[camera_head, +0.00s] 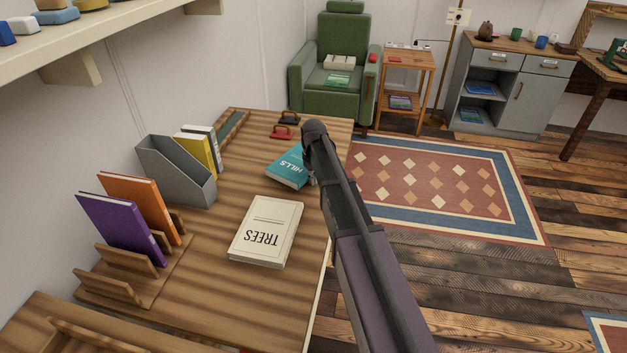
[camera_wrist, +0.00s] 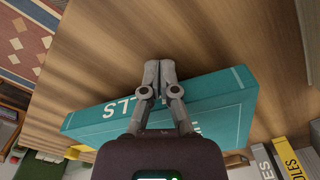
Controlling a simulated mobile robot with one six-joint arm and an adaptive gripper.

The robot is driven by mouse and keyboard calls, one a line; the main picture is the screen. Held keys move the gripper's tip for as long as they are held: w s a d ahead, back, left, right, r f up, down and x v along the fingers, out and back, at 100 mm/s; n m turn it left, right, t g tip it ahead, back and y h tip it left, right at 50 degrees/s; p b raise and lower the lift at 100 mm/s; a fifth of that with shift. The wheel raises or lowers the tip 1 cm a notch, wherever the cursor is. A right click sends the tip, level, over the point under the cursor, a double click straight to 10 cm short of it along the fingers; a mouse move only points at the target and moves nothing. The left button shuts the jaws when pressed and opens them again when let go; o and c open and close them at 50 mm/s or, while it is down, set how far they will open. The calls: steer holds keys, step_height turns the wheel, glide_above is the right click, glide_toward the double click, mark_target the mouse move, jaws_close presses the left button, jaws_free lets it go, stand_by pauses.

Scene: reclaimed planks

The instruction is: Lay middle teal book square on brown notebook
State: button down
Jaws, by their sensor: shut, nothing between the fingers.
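A teal book (camera_head: 287,168) with HILLS on it lies flat on the wooden desk, near its right edge. In the wrist view the teal book (camera_wrist: 215,105) is close below my gripper (camera_wrist: 160,66), and its lettering is partly hidden by the fingers. The fingers are shut with nothing between them, and their tips show past one long edge of the book. I cannot tell whether they touch it. In the head view my gripper (camera_head: 312,181) is mostly hidden behind my arm, beside the book. I cannot make out a brown notebook in either view.
A cream TREES book (camera_head: 267,231) lies nearer on the desk. A grey file holder (camera_head: 175,172), a yellow book (camera_head: 203,155), and orange (camera_head: 141,207) and purple (camera_head: 120,228) books in a wooden rack stand at left. Red (camera_head: 282,131) and black (camera_head: 289,118) handled objects sit behind.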

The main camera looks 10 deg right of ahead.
steer(key=shift+s, duration=0.15)
steer(key=shift+s+d, duration=0.3)
steer(key=shift+s, duration=0.2)
steer(key=shift+s+d, duration=0.2)
steer(key=shift+s, duration=0.3)
steer(key=shift+s+d, duration=0.2)
steer(key=shift+s, duration=0.25)
steer(key=shift+s+d+r+p, duration=0.1)
steer(key=shift+s+r+p, duration=0.05)
steer(key=shift+r+p, duration=0.25)
steer(key=shift+s+d+r+p, duration=0.1)
steer(key=shift+r+p, duration=0.2)
steer(key=shift+r, duration=0.1)
steer(key=shift+w+r+p, duration=0.15)
steer(key=shift+r+p, duration=0.05)
steer(key=shift+p, duration=0.15)
step_height(320, 180, up, 8)
steer(key=p, duration=0.8)
